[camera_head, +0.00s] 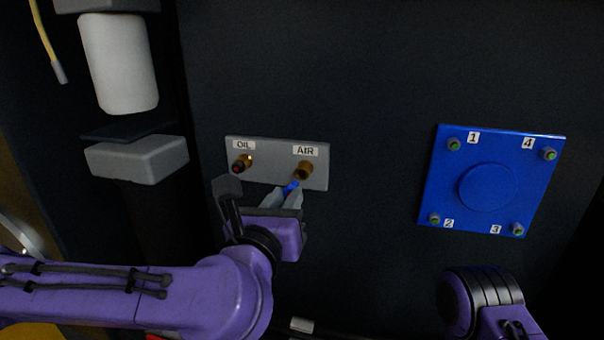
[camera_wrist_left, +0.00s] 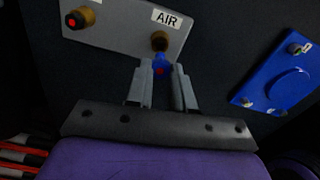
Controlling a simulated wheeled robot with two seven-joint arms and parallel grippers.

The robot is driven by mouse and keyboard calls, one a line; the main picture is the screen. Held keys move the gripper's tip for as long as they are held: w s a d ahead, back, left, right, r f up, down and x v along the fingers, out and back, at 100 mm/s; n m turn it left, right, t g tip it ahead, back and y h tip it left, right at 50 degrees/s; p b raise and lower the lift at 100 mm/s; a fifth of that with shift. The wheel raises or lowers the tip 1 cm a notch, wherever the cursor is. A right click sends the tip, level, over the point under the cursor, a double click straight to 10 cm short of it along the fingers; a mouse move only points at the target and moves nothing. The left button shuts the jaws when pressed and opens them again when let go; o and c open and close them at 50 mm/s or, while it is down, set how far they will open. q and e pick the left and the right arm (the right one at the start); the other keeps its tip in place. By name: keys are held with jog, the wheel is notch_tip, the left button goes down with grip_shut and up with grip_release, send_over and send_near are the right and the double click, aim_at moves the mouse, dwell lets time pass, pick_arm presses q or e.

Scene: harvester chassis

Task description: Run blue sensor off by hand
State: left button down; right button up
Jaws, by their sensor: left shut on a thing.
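A blue sensor (camera_head: 290,188) is between the fingertips of my left gripper (camera_head: 284,196). In the left wrist view the sensor (camera_wrist_left: 161,66) shows just past the fingertips of the left gripper (camera_wrist_left: 165,72), which is shut on it. It is just below the brass AIR port (camera_head: 303,170), and in the left wrist view it looks very near or against that port (camera_wrist_left: 160,41); I cannot tell whether they touch. The brass OIL port (camera_head: 242,164) on the same grey plate (camera_head: 272,163) holds a part with a red end. My right gripper is not seen.
A blue square plate (camera_head: 486,185) with a fastener at each numbered corner is on the dark wall to the right. A white cylinder (camera_head: 118,65) with grey end blocks is at the upper left. A yellow cable (camera_head: 43,30) hangs beyond it. My right arm shows at the lower right.

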pick_arm(q)
jog(key=shift+b+v, duration=0.3)
jog(key=shift+v, duration=2.15)
